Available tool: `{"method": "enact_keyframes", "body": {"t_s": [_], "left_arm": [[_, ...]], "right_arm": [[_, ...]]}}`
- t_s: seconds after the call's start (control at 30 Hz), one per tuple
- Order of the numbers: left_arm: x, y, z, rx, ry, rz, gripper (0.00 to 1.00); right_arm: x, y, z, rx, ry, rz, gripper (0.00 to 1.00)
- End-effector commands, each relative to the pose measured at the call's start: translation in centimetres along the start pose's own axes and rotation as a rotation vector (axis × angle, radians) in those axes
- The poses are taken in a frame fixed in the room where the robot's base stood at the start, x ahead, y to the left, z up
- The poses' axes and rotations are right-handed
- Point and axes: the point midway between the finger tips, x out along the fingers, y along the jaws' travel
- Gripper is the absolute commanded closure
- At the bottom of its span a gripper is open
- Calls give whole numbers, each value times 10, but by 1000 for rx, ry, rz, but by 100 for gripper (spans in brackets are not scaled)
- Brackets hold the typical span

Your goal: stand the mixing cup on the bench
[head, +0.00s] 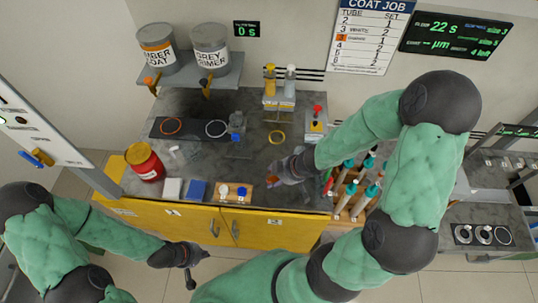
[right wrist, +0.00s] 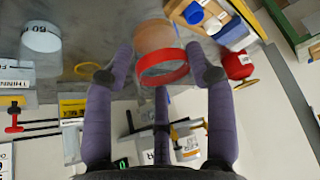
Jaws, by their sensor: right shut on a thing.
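My right gripper (head: 280,174) is over the front of the bench (head: 203,155), right of the small wooden tray. In the right wrist view it is shut (right wrist: 160,62) on a brownish cup with a red rim (right wrist: 163,68), which I take to be the mixing cup. The cup sits between the two fingertips, its rim towards the camera. In the head view it is mostly hidden by the gripper, and I cannot tell whether it touches the bench. My left gripper (head: 190,262) is in front of the yellow cabinet, away from the cup; its jaw opening is unclear.
A clear marked cup (right wrist: 41,40) stands on the bench. A yellow ring (head: 277,137) lies behind the right gripper, a dark mat (head: 192,128) further left. A wooden tray (head: 232,199) with caps and a red can (head: 145,162) line the front left. A bottle rack (head: 357,190) stands right.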

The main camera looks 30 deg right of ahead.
Motion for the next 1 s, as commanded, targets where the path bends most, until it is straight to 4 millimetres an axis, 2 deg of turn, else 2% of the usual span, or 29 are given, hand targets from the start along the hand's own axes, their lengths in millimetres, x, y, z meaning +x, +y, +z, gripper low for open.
{"method": "enact_keyframes", "body": {"t_s": [0.37,0.5,0.6,0.93,1.0], "left_arm": [[-6,2,0,0,1,0,100],[5,-2,-1,0,1,0,100],[9,-3,-1,0,1,0,100],[11,-4,-1,0,2,0,100],[17,-6,-2,0,2,0,100]], "right_arm": [[33,56,-4,1,-2,-1,73],[62,74,4,2,-1,-2,73],[75,85,7,3,0,0,73],[92,99,10,1,0,0,73],[99,100,14,1,0,1,73]]}}
